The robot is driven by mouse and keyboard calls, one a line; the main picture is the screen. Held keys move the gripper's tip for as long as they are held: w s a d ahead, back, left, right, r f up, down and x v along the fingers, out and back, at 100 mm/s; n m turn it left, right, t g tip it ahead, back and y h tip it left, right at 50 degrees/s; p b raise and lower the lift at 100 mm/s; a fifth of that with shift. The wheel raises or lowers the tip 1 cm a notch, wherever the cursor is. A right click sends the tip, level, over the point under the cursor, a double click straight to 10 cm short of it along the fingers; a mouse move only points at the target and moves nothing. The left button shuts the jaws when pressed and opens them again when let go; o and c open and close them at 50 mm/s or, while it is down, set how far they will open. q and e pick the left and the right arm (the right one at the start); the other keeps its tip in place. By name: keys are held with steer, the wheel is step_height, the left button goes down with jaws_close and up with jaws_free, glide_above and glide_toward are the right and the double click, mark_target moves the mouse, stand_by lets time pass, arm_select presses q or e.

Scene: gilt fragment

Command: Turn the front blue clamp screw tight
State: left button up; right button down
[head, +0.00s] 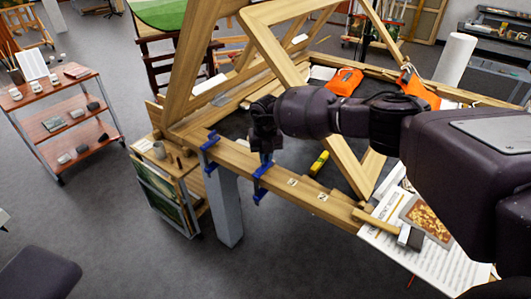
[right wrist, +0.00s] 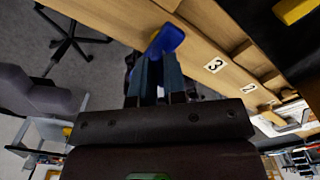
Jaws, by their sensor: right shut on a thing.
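The front blue clamp (head: 260,195) sits on the front wooden rail of the frame bench, and its upper end is at my right gripper (head: 266,154). My right gripper points down at the clamp from above. In the right wrist view, the blue clamp (right wrist: 168,40) shows just beyond the fingertips (right wrist: 160,62), which are shut on its screw. The exact contact is partly hidden by the fingers. A second blue clamp (head: 210,140) is on the rail farther left, apart from my gripper. My left gripper is not in view.
The wooden rail (head: 320,194) carries numbered labels. A yellow tool (head: 319,162) and orange cloths (head: 345,81) lie in the bench. A tilted wooden frame (head: 330,120) rises close behind my right arm.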

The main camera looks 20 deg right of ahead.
mark_target(266, 157)
steer(key=m+p, duration=0.2)
steer(key=m, duration=0.4)
steer(key=shift+m, duration=0.3)
stand_by(0.5)
steer(key=c, duration=1.2)
jaws_free()
steer(key=shift+r+b, duration=0.35)
steer(key=shift+r, duration=3.45)
